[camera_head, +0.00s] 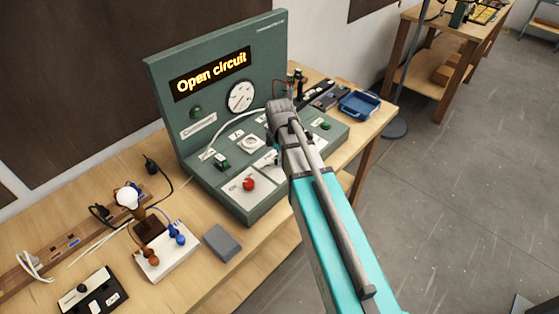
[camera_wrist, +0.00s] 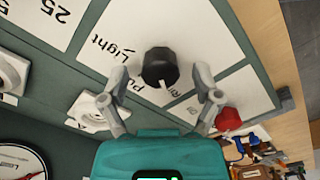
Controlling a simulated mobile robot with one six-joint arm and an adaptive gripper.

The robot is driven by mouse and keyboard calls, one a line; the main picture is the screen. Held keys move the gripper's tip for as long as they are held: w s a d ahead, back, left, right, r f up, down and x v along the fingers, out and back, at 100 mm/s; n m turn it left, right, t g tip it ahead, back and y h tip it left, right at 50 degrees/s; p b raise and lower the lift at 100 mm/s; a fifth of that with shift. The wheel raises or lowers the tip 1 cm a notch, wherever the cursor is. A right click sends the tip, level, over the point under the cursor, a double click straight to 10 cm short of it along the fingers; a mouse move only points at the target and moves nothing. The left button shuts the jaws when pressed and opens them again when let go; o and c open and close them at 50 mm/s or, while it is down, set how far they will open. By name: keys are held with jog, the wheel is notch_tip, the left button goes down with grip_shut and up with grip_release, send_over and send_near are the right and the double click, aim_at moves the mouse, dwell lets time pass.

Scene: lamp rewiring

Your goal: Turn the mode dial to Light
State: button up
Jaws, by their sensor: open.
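The mode dial (camera_wrist: 160,66) is a round black knob with a pale pointer mark, on a white plate of the green test panel (camera_head: 215,60). In the wrist view the mark points down in the picture. The printed word "Light" is readable to the left of the dial; another label below it is partly covered. My gripper (camera_wrist: 160,77) is open, its fingers on either side of the dial with gaps visible between. I cannot tell its height above the plate. In the head view my arm hides the dial. The panel's display (camera_head: 211,74) reads "Open circuit".
A red button (camera_head: 249,184) is on the panel's front, and shows near my right finger in the wrist view (camera_wrist: 228,119). A lamp with a bulb (camera_head: 129,198), a grey block (camera_head: 222,242) and a blue tray (camera_head: 360,104) are on the wooden bench.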

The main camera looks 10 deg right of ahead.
jog(key=shift+f, duration=0.15)
grip_shut()
dwell(0.5)
jog(key=shift+m, duration=0.4)
jog(key=m, duration=1)
jog(key=shift+m, duration=0.3)
jog(key=m, duration=0.6)
jog(key=shift+a, duration=0.1)
jog(key=m, duration=0.6)
jog(key=shift+m, duration=0.4)
